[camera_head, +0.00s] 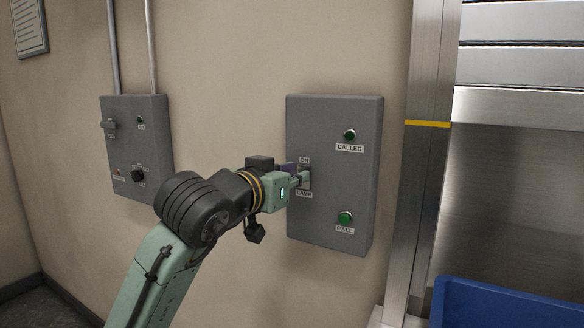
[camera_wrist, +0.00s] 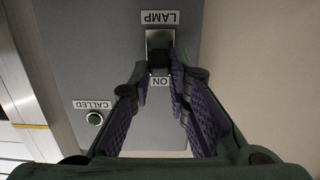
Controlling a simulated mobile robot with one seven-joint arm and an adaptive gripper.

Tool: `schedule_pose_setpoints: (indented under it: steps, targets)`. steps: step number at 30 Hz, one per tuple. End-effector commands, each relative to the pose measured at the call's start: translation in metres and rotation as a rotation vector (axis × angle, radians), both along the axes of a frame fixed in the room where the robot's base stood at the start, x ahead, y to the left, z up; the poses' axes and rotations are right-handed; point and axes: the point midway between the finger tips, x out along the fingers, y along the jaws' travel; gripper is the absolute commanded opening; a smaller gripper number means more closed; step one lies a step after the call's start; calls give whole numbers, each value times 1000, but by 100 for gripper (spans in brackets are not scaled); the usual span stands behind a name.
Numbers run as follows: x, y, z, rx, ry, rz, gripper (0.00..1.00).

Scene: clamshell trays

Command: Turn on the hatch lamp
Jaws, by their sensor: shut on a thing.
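The lamp switch (camera_wrist: 160,40) is a small toggle on a pale plate, between an ON label (camera_head: 304,160) and a LAMP label (camera_head: 304,193), on a grey wall panel (camera_head: 335,110). My gripper (camera_head: 299,179) reaches the panel from the left in the head view and is shut on the switch lever. In the wrist view, upside down, the purple-padded fingers (camera_wrist: 158,75) converge at the dark lever near the ON label. The fingers partly hide the lever, so I cannot tell its exact position.
The same panel carries a green CALLED light (camera_head: 350,135) and a green CALL button (camera_head: 345,217). A second grey control box (camera_head: 155,105) is on the wall at left. A steel frame (camera_head: 420,180) and blue tray (camera_head: 500,300) stand at right.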

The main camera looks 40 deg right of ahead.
Motion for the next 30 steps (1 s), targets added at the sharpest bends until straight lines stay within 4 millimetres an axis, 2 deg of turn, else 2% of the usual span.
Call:
schedule_pose_setpoints:
  steps: [1,3,9,20,21,30]
  targets:
    - [0,-1,13,42,19,-1,0]
    - [1,-3,16,118,48,-1,0]
    - [2,-5,13,236,98,0,0]
    - [2,-5,13,254,105,0,0]
    - [2,-5,13,254,105,0,18]
    - [2,-5,13,254,105,0,37]
